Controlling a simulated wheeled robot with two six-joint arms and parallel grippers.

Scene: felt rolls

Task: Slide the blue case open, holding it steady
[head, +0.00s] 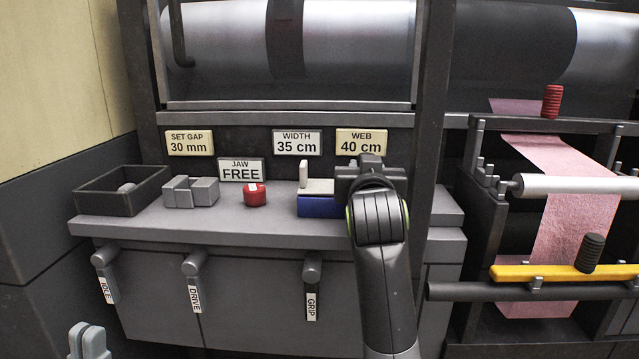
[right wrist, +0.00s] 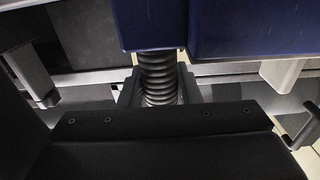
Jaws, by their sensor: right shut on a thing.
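The blue case (head: 319,207) lies on the grey bench top, with a pale plate on it and a pale upright tab at its left end. My right gripper (head: 368,178) is at the right end of the case and hides that end; its fingertips are hidden in the head view. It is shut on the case. In the right wrist view the blue case (right wrist: 245,25) fills the top, in two blue parts with a dark seam between them.
A red knob (head: 255,195), grey blocks (head: 190,191) and a dark open tray (head: 120,192) stand left of the case. Labelled levers (head: 311,275) hang from the bench front.

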